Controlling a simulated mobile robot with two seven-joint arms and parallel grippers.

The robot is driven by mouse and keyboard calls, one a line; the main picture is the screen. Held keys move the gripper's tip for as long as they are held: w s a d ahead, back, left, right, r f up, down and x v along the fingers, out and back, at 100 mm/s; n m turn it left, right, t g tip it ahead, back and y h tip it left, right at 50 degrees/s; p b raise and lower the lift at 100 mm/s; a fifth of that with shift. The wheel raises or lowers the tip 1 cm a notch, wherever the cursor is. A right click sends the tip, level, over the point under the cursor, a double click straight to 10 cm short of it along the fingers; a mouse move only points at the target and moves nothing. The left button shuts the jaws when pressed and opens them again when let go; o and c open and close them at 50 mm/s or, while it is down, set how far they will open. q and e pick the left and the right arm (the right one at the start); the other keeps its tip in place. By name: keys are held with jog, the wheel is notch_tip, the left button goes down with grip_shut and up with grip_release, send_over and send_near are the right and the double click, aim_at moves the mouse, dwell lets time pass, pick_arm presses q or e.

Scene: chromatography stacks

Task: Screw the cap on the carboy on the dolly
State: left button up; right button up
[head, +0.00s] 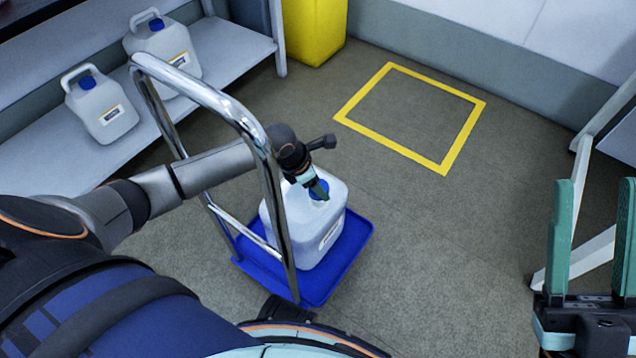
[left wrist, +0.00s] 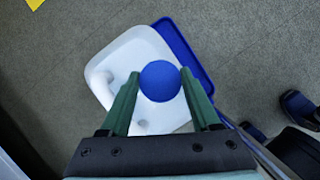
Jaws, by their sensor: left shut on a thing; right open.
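The white carboy (head: 327,237) stands upright on the blue dolly (head: 350,262), behind the dolly's chrome handle. Its blue cap (head: 319,190) is at the top opening. My left gripper (head: 319,188) points down over the carboy and is shut on the cap. In the left wrist view the round blue cap (left wrist: 160,81) sits between the two green fingers, with the white carboy (left wrist: 118,62) below it. Whether the cap is seated on the neck is hidden. My right gripper (head: 592,240) is open and empty at the right edge, away from the carboy.
Two more capped carboys (head: 101,108) (head: 165,50) stand on the grey shelf (head: 225,50) at the upper left. A yellow bin (head: 315,30) stands at the back. A yellow floor square (head: 452,155) is empty. A white frame (head: 590,250) stands at the right. The dolly's chrome handle (head: 275,200) rises close to my left arm.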

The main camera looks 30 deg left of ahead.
pick_arm(q)
jog(key=shift+f, duration=0.2)
jog(key=shift+f+b, duration=0.8)
jog(key=shift+f, duration=0.05)
jog(key=shift+f, duration=0.35)
